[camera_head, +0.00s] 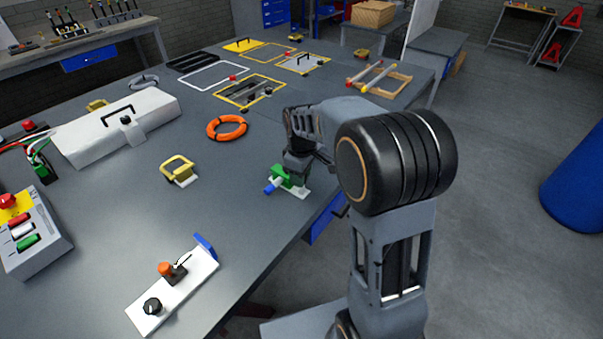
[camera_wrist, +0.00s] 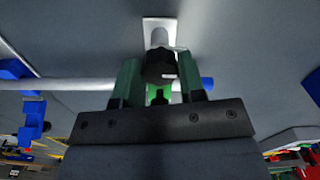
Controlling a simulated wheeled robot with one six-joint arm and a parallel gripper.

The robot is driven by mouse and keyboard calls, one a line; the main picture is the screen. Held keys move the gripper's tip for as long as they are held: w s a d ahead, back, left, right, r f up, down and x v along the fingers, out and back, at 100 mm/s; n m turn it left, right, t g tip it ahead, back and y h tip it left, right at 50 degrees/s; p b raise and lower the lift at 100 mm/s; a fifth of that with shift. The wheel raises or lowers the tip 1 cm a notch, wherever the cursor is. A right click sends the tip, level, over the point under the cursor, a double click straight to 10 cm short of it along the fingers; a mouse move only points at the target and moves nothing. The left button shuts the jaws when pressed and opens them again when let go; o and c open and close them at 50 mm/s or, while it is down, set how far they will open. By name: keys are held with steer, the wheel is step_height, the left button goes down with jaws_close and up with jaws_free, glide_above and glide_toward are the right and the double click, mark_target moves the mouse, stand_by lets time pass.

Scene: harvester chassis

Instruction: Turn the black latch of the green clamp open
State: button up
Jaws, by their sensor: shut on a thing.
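The green clamp (camera_head: 290,177) sits on a small white plate (camera_head: 303,193) near the right edge of the bench. The plate also shows in the wrist view (camera_wrist: 159,24). My gripper (camera_head: 297,163) is lowered over the clamp and hides much of it. In the wrist view my gripper (camera_wrist: 160,78) has one finger on each side of the black latch (camera_wrist: 160,64) and is shut on it. A bit of green clamp body (camera_wrist: 151,92) shows between the fingers. How far the latch is turned is hard to tell.
A pale rod (camera_wrist: 85,84) runs crosswise by the clamp, with a blue end (camera_head: 269,190) on the left. An orange ring (camera_head: 227,127), a yellow-handled block (camera_head: 178,169) and a white knob panel (camera_head: 173,290) lie apart on the bench. The bench between them is clear.

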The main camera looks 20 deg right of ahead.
steer(key=shift+r+n, duration=0.1)
steer(key=shift+n, duration=0.4)
steer(key=o, duration=0.7)
steer(key=shift+c, duration=0.2)
step_height(320, 180, up, 14)
steer(key=shift+p, duration=0.45)
steer(key=s+f+m+t+p, duration=0.1)
steer(key=s+f+m, duration=0.1)
steer(key=s+m, duration=0.3)
steer(key=s+f+m+t, duration=0.2)
steer(key=s+m, duration=0.3)
steer(key=s, duration=0.7)
steer(key=shift+s+f+t+p, duration=0.3)
steer(key=shift+f+p, duration=0.1)
steer(key=shift+f, duration=0.45)
